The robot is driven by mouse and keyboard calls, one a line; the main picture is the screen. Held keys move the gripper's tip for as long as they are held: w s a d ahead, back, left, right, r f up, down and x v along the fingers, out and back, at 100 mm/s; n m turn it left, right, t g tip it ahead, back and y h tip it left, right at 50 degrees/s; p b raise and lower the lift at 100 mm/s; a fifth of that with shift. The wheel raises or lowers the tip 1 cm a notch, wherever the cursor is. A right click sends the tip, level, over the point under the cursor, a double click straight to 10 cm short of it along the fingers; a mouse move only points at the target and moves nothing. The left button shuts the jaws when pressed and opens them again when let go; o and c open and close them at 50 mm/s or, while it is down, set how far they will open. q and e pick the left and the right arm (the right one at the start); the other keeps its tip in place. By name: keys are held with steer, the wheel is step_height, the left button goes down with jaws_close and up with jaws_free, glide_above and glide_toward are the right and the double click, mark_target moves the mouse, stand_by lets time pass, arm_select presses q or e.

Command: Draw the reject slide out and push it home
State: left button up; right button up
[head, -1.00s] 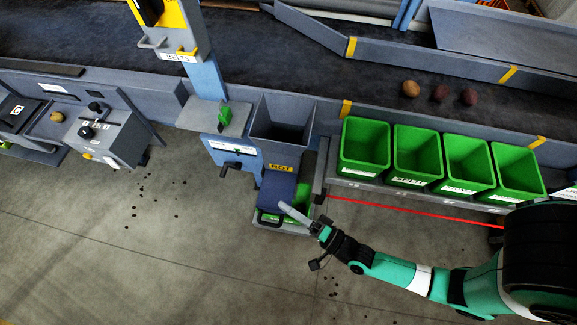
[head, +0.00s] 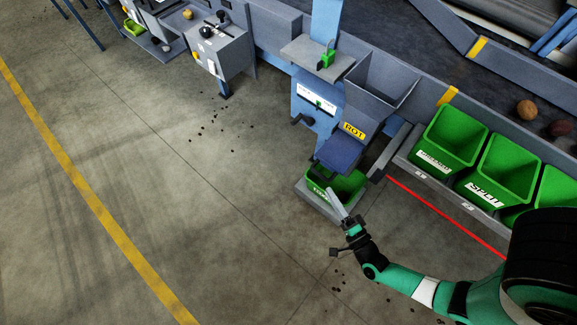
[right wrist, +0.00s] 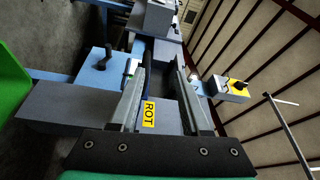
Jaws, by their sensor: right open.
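The reject slide (head: 339,152) is the blue plate under the hopper marked ROT (head: 353,130). Only a short part of it sticks out over a green bin (head: 349,186). Its black handle cannot be made out now. My right gripper (head: 333,197) is in front of the slide, over the near edge of the green bin, apart from the slide. It is open, with nothing between the fingers. In the right wrist view the open fingers (right wrist: 160,73) point toward the machine, with the yellow ROT label (right wrist: 148,113) between them. My left gripper is not in view.
Several green bins (head: 450,139) stand on a shelf to the right, above a red floor line (head: 445,217). A grey control box (head: 223,50) is at upper left. Potatoes (head: 526,110) lie on the belt. The floor (head: 200,215) at left is clear except for dark crumbs.

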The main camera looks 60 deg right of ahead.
mark_target(315, 166)
steer(key=shift+g+h, duration=0.3)
steer(key=b+x, duration=0.1)
steer(key=x, duration=0.3)
steer(key=f+b+x, duration=0.1)
steer(key=x, duration=0.2)
steer(key=d+f+b+x, duration=0.1)
steer(key=x, duration=0.3)
steer(key=shift+w+d, duration=0.1)
steer(key=shift+d, duration=0.05)
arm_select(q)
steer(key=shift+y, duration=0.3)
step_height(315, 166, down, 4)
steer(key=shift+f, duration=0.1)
arm_select(e)
steer(key=shift+c, duration=0.3)
jaws_close()
steer(key=shift+r, duration=0.1)
steer(key=shift+r, duration=0.15)
